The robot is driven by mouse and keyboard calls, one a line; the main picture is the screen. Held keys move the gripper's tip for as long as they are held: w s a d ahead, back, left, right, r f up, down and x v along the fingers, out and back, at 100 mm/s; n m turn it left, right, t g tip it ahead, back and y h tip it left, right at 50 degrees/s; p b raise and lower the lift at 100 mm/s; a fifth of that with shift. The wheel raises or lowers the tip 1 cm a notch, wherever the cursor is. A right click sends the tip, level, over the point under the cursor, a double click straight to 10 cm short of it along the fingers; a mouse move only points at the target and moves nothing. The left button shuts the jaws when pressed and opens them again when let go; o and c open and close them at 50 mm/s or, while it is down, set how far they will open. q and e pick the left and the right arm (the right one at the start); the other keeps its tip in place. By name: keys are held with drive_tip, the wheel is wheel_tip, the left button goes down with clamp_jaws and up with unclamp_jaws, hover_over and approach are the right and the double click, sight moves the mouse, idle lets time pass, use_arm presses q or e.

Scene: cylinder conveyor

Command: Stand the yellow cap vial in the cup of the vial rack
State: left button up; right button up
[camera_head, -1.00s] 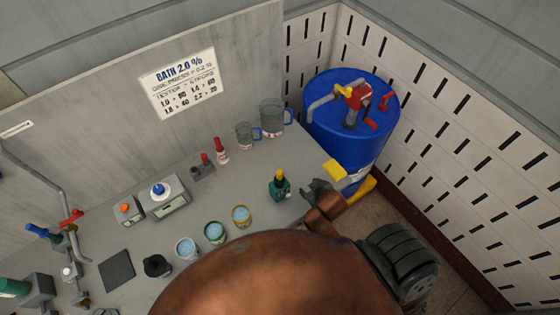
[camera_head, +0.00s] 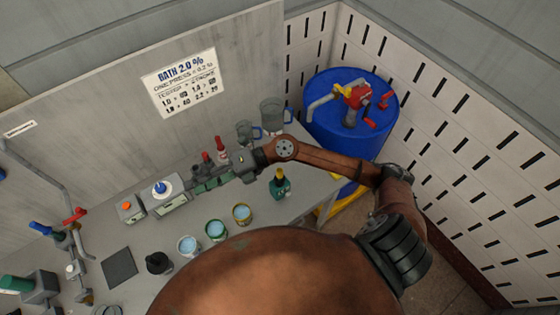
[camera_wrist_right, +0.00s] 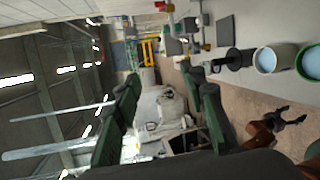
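A teal bottle-shaped thing with a yellow cap (camera_head: 280,183) stands upright on the bench, below my right forearm; I take it for the yellow cap vial. A small grey holder with a red-topped piece (camera_head: 205,157) is partly hidden behind my right gripper; I cannot tell surely whether it is the vial rack. My right gripper (camera_head: 199,186) reaches left over the bench, beside the blue-knobbed box. In the wrist view its green fingers (camera_wrist_right: 168,98) are apart with nothing between them. My left gripper (camera_wrist_right: 294,114) shows in the wrist view, its fingers spread and empty.
Three pale-blue-filled cups (camera_head: 216,230) stand along the near bench edge, with a black pot (camera_head: 158,263) left of them. The blue-knobbed box (camera_head: 168,197), a red-capped bottle (camera_head: 221,149) and clear jugs (camera_head: 271,112) stand behind. A blue drum (camera_head: 335,125) is right of the bench.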

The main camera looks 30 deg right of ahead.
drive_tip(key=s+d+f+n+g+h, duration=0.1)
drive_tip(key=d+f+n+g+h, duration=0.1)
drive_tip(key=d+f+h, duration=0.3)
drive_tip(key=h, duration=1)
hover_over(280, 170)
drive_tip(key=shift+g, duration=0.3)
drive_tip(key=f, duration=0.8)
drive_tip(key=shift+a+f+p, duration=0.1)
drive_tip(key=shift+a+p, duration=0.2)
drive_tip(key=shift+a, duration=0.05)
drive_tip(key=shift+d+f, duration=0.15)
drive_tip(key=shift+d, duration=0.15)
drive_tip(key=shift+f+p, duration=1)
drive_tip(key=shift+f, duration=2.75)
clamp_jaws()
